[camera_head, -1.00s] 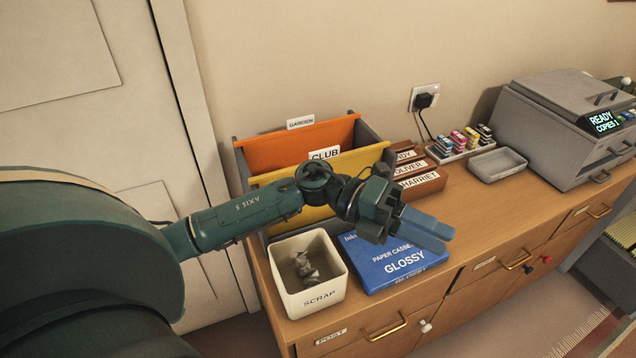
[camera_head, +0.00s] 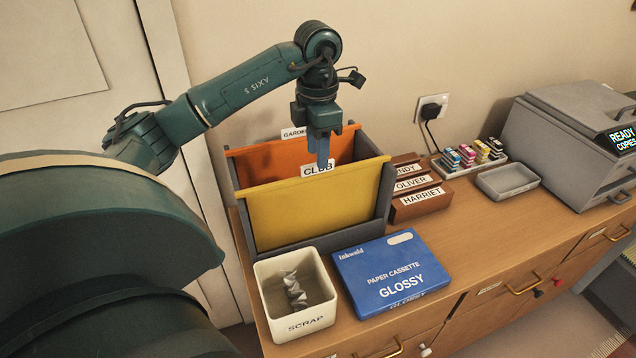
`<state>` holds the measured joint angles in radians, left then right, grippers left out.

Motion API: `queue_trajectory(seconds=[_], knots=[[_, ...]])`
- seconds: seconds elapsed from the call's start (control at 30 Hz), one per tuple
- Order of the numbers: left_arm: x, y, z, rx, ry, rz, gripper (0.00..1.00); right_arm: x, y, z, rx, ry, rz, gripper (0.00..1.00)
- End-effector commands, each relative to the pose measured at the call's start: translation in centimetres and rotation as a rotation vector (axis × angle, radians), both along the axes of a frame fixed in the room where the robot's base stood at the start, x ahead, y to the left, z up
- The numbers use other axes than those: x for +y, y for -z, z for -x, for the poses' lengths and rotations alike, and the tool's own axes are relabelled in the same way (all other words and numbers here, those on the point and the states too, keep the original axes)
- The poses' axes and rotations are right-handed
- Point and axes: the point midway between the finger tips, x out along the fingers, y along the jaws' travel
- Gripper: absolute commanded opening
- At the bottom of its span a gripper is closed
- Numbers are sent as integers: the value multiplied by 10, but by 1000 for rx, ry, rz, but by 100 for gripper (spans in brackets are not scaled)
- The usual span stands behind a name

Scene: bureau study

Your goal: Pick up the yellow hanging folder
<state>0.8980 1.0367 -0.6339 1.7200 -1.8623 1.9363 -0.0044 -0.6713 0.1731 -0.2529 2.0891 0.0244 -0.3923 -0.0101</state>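The yellow hanging folder (camera_head: 310,208) hangs upright at the front of a grey file box (camera_head: 385,190), with a white CLUB tab (camera_head: 308,171) on its top edge. Behind it hangs an orange folder (camera_head: 250,163) with a GARDEN tab. My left gripper (camera_head: 323,160) points down over the yellow folder's top edge. Its fingertips overlap the CLUB tab in the picture and cover part of it. I cannot tell whether they touch the folder or how far apart they are. My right gripper is not in view.
The box stands on a wooden cabinet top. A SCRAP bin (camera_head: 268,293) and a blue paper cassette (camera_head: 368,280) stand in front of it. Wooden name blocks (camera_head: 412,208), a grey tray (camera_head: 507,182) and a grey copier (camera_head: 560,145) stand to the right. The wall is close behind.

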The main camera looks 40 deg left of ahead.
Motion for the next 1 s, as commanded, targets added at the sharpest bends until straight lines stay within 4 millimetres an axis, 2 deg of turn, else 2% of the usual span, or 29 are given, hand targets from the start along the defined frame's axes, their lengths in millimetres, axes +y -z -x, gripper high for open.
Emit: queue_trajectory(seconds=[0.27, 0.5, 0.6, 0.83, 1.0], knots=[[0, 23, 1, 3, 0, 1, 36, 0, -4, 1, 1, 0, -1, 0], [2, 59, 1, 2, 1, 2, 36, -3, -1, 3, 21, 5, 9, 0], [1, 66, 1, 1, 1, 3, 36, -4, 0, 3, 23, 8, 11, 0], [2, 68, 1, -1, 1, 2, 36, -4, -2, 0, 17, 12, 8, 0], [2, 68, 1, -1, 1, 2, 23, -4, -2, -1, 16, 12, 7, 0]])
